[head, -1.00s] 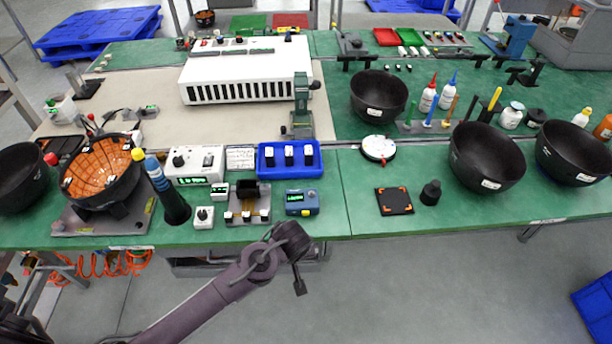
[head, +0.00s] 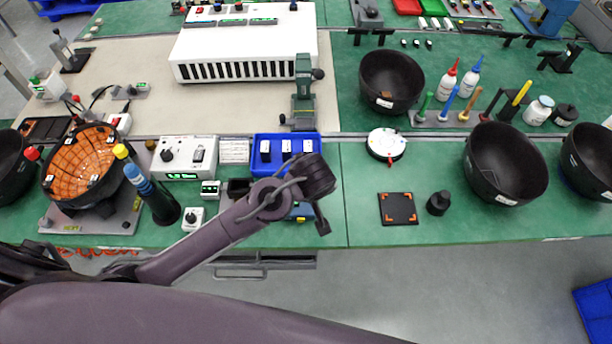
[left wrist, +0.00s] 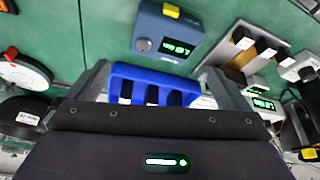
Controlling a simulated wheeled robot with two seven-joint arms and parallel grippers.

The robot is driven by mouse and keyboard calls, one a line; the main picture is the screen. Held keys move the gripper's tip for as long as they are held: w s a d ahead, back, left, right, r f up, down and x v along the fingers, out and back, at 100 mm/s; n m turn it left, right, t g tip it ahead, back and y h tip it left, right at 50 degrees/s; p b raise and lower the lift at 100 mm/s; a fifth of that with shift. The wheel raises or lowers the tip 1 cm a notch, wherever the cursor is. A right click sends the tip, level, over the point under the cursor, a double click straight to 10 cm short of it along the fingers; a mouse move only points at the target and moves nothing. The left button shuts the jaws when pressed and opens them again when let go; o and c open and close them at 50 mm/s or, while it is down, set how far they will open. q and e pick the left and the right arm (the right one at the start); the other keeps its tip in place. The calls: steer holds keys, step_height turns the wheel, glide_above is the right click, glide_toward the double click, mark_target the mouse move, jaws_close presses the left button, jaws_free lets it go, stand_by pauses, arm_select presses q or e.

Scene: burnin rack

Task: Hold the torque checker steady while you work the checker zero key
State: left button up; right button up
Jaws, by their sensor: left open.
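In the head view only a sliver of the checker (head: 302,212) shows under my left arm. My left gripper (head: 322,222) hangs over the bench beside it. My right gripper is not in view.
A blue tray (head: 257,140) with white-capped pieces stands behind the checker, beside a white control box (head: 214,150). A round dial (head: 387,145), a black pad (head: 397,209) and a small black cylinder (head: 438,203) are to the right. Bare green bench lies between.

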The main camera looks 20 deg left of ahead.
mark_target(301, 220)
arm_select(q)
steer(key=shift+w+f, duration=0.1)
steer(key=shift+f, duration=0.25)
steer(key=x, duration=0.1)
steer(key=p+x, duration=0.1)
steer(key=x, duration=0.1)
steer(key=shift+s+a+f, duration=0.15)
steer(key=shift+s, duration=0.15)
steer(key=shift+x, duration=1.2)
steer(key=shift+w+f, duration=0.3)
steer(key=shift+a+f, duration=0.1)
steer(key=shift+f, duration=0.05)
steer(key=c, duration=0.9)
steer(key=shift+o, duration=0.2)
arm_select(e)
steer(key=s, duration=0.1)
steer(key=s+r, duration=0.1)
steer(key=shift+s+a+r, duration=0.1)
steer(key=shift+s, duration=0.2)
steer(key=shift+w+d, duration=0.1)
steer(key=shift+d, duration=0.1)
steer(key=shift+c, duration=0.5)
